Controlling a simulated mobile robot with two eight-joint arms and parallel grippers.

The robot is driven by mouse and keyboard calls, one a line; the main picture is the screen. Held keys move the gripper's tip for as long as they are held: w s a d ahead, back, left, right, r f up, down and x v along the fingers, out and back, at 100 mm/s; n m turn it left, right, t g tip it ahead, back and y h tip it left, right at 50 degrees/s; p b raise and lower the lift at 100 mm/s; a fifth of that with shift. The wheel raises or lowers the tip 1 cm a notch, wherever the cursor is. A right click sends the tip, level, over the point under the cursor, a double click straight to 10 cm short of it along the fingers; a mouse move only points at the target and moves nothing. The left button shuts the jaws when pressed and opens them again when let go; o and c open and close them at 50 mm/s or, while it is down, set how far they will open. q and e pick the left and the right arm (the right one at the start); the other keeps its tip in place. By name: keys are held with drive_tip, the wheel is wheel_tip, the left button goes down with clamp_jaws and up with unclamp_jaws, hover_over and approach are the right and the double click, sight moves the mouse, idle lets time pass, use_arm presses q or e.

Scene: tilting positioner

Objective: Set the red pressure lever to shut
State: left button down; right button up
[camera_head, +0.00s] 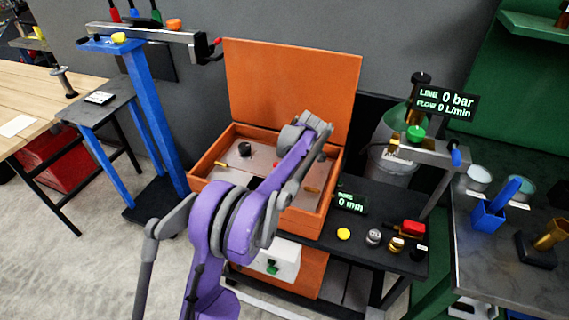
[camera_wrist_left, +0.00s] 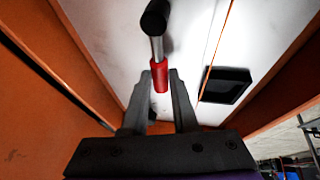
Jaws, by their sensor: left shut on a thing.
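In the left wrist view, the red pressure lever (camera_wrist_left: 160,77) has a red sleeve on a metal rod with a black end. My left gripper (camera_wrist_left: 162,82) is shut on the red sleeve, one finger on each side. In the head view, my purple arm reaches into the open orange box (camera_head: 209,158) and hides the gripper and most of the lever. A small red spot (camera_head: 276,164) shows beside the arm; I cannot tell if it is the lever. My right gripper is not in view.
The orange lid (camera_head: 290,85) stands upright behind the box. A black knob (camera_head: 245,149) sits on the panel inside. To the right, a dark bench (camera_head: 375,205) carries small parts and a display (camera_head: 350,203). Another display (camera_head: 446,104) reads 0 bar, 0 L/min.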

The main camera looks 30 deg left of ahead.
use_arm(q)
drive_tip(key=c, duration=0.7)
unclamp_jaws()
drive_tip(key=shift+r, duration=0.1)
drive_tip(key=v, duration=1)
drive_tip(key=shift+d+r, duration=0.15)
drive_tip(key=shift+r, duration=0.15)
drive_tip(key=s+d+r+m+t+h+p, duration=0.1)
drive_tip(key=s+d+r+m+t+h, duration=0.1)
drive_tip(key=s+d+m, duration=1.05)
drive_tip(key=s+d+f+m+h, duration=0.1)
drive_tip(key=s+d+f+m, duration=0.1)
drive_tip(key=s, duration=0.4)
drive_tip(key=s+d+f+m+t+h, duration=0.1)
drive_tip(key=s+d+f+m, duration=0.1)
drive_tip(key=s, duration=0.4)
drive_tip(key=s+d+f+m+t+h+p, duration=0.1)
drive_tip(key=s+d+f+m, duration=0.1)
drive_tip(key=s+f+m, duration=0.2)
drive_tip(key=shift+s+d+f+m, duration=0.1)
drive_tip(key=shift+s+f+m, duration=0.15)
drive_tip(key=shift+s, duration=0.4)
drive_tip(key=shift+s+d+f+m, duration=0.1)
drive_tip(key=shift+s+m, duration=0.1)
drive_tip(key=shift+s, duration=0.5)
